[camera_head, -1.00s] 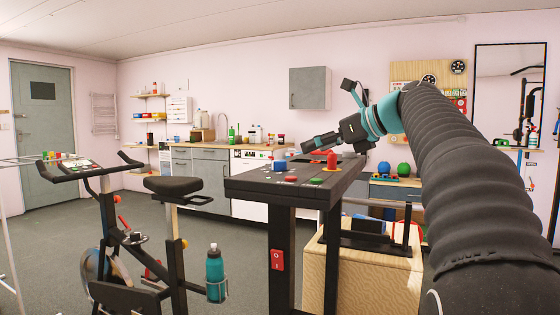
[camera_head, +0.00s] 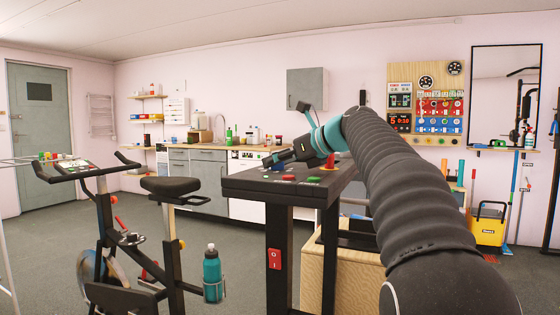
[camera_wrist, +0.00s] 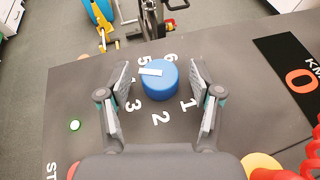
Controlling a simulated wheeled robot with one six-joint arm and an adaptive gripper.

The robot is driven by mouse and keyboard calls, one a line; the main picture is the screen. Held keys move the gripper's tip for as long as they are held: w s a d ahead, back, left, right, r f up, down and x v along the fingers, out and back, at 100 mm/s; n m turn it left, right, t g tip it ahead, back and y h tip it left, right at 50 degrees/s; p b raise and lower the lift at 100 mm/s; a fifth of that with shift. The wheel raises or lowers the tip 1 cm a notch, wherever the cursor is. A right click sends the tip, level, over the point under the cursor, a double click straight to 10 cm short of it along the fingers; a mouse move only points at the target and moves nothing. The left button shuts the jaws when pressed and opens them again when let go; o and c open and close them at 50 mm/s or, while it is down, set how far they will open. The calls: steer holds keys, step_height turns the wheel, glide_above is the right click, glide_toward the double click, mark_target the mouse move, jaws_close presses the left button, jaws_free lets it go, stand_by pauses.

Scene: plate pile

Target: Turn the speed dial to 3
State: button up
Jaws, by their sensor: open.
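The speed dial (camera_wrist: 160,88) is a blue round knob with a white pointer mark on top, set in the dark console top (camera_wrist: 240,75). The numbers 1, 2, 3, 5 and 6 show around it; the place of 4 is mostly hidden by the left finger. The pointer mark aims left, close to the 5. My gripper (camera_wrist: 160,66) is open, one finger on each side of the dial, with visible gaps. In the head view my gripper (camera_head: 276,158) is low at the far left of the console top, where the dial is barely visible.
A red mushroom button (camera_head: 329,162), a red button (camera_head: 289,178) and a green button (camera_head: 313,180) stand on the console. An exercise bike (camera_head: 170,187) is to the left.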

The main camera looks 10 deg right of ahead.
steer(key=c, duration=1.1)
steer(key=shift+w+d+n+g+y+p, duration=0.15)
steer(key=shift+n+g+y+p, duration=0.3)
steer(key=shift+n+y, duration=0.2)
steer(key=shift+n+g+y, duration=0.55)
steer(key=shift+n+g, duration=0.1)
steer(key=shift+n, duration=0.1)
steer(key=o, duration=1.1)
